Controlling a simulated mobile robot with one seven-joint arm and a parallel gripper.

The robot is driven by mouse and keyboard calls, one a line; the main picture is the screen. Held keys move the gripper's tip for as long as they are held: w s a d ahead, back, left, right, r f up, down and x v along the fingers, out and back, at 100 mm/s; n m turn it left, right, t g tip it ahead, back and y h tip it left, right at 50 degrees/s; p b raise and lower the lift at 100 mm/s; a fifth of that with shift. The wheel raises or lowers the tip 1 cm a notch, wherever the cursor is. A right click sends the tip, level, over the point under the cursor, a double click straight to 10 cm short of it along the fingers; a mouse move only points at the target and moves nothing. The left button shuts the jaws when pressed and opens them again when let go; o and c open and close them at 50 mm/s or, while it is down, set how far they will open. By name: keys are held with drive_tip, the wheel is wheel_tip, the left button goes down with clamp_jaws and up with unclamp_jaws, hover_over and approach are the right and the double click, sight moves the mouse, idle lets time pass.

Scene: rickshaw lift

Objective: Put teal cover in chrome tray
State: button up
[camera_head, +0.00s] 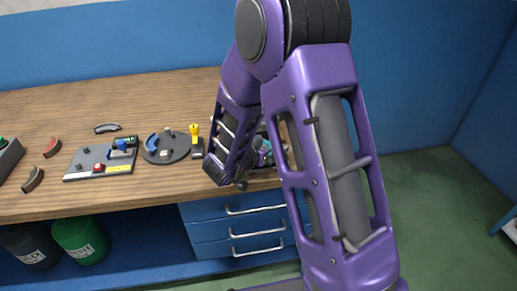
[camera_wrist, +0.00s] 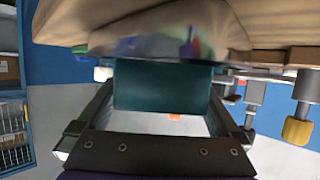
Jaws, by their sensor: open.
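The teal cover (camera_wrist: 162,86) shows in the wrist view as a dark teal block between the tips of my gripper (camera_wrist: 160,100). The jaws are open, with a finger at each side of the block; I cannot tell whether they touch it. A shiny, blurred, curved surface (camera_wrist: 172,28) with coloured reflections lies beyond the block and may be the chrome tray. In the head view my gripper (camera_head: 245,172) is near the workbench's front edge, mostly hidden by my arm. A small teal patch (camera_head: 266,150) shows beside it; the tray is not clearly visible there.
The wooden workbench (camera_head: 60,112) holds a grey panel (camera_head: 100,160), a round dark plate (camera_head: 168,148) and curved pieces to the left. Blue drawers (camera_head: 235,228) and two bins stand below.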

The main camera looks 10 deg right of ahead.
drive_tip(key=p+v, duration=0.3)
drive_tip(key=v, duration=1.4)
drive_tip(key=shift+a+r, duration=0.25)
drive_tip(key=shift+w, duration=0.1)
